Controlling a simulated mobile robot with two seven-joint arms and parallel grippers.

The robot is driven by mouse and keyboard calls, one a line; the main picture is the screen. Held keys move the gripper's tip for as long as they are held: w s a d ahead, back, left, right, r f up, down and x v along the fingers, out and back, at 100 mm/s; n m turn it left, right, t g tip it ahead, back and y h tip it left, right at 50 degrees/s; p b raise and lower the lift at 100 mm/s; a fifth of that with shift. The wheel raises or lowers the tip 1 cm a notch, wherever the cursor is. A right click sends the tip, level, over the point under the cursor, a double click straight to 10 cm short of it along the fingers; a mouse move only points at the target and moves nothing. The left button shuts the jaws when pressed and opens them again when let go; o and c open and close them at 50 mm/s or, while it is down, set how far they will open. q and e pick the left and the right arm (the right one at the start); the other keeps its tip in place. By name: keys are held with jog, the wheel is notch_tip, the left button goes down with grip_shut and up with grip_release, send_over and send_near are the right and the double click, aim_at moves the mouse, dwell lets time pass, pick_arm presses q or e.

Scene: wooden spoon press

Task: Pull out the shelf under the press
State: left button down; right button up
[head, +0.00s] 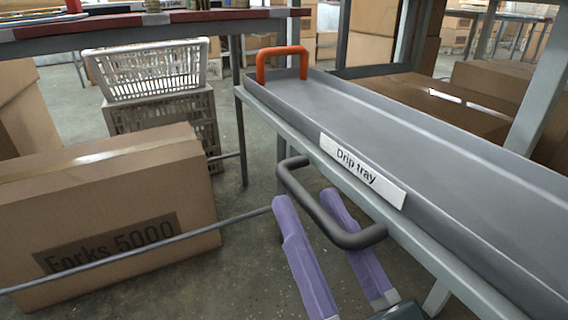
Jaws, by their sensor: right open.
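A long grey metal tray (425,125) labelled "Drip tray" on its front edge runs from the upper middle to the lower right. A dark grey bar handle (308,200) juts out below the label (362,172) along the front of the tray's frame. My right gripper (309,199), with two purple fingers, comes up from the bottom. It is open, with one finger to the left of the handle bar and the other partly behind it. The bar runs between the fingers; contact cannot be told. My left gripper is not in view. No press is clearly visible.
An orange handle (281,52) stands at the tray's far end. A large cardboard box (110,215) marked "Forks 5000" and stacked plastic crates (150,68) stand at left. A thin metal rod (140,252) crosses the lower left. Bare floor (240,275) shows between box and gripper.

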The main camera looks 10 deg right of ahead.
jog(key=v, duration=0.9)
jog(key=shift+p, duration=0.3)
